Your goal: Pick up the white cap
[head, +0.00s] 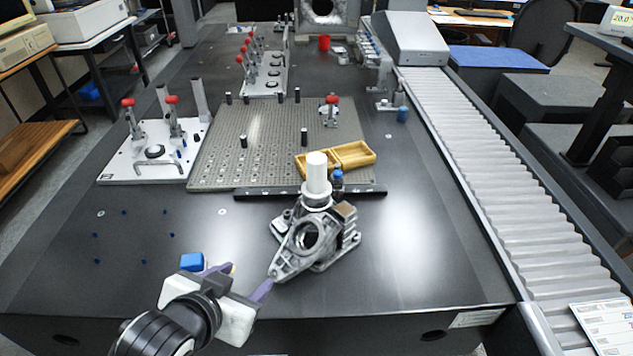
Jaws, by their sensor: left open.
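A white upright cylinder with a wider white base (317,173), which looks like the white cap, shows in the head view behind or on top of a grey metal casting (308,238); I cannot tell which. My left gripper (239,279) is open at the lower left, with purple fingertips. It is in front of and to the left of the casting, well short of the white cap. Its right fingertip appears close to the casting's lower left corner; I cannot tell if they touch. My right gripper is not in view.
A blue block (192,261) is beside the left gripper. A wooden tray (352,155) and a small blue-topped bottle (337,180) are near the white cap. A perforated plate (235,160) lies behind. A roller conveyor (510,160) runs along the right. The dark table's front right is clear.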

